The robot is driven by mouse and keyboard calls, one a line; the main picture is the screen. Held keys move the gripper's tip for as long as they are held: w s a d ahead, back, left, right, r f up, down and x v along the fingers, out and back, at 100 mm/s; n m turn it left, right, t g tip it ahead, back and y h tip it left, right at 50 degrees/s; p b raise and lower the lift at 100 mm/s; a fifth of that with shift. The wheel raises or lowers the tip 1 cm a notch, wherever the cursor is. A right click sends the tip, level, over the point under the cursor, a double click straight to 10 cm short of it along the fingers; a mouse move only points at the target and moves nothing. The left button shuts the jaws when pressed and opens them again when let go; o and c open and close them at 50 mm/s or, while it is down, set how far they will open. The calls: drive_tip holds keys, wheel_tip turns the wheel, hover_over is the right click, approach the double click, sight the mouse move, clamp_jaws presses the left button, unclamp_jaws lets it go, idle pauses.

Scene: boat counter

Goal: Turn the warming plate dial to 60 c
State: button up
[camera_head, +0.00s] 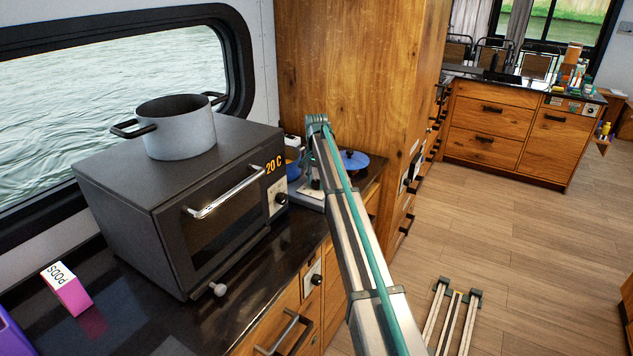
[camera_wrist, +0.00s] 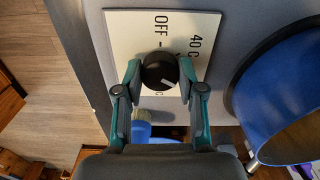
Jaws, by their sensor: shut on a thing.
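In the wrist view the warming plate dial (camera_wrist: 158,71) is a round black knob with a short white mark near its lower edge. It sits on a pale label panel (camera_wrist: 125,35) printed "OFF" and "40 C"; other print is hidden or cut off. My gripper (camera_wrist: 159,76) is shut on the dial, one teal-and-dark finger at each side. The grey body of the warming plate (camera_wrist: 225,50) surrounds the panel. In the head view my arm covers most of the plate (camera_head: 311,202), and the dial and fingertips cannot be made out.
A blue round pan (camera_wrist: 285,85) stands at the right of the wrist view. In the head view a dark oven (camera_head: 150,215) reading "20 C", with a grey pot (camera_head: 180,130) on top, stands left of my arm. A wooden cabinet (camera_head: 355,70) rises behind.

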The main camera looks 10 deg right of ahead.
sight(316, 182)
drive_tip(key=o, duration=1.1)
drive_tip(key=shift+o, duration=0.2)
drive_tip(key=shift+r, duration=0.1)
wheel_tip(316, 182, up, 12)
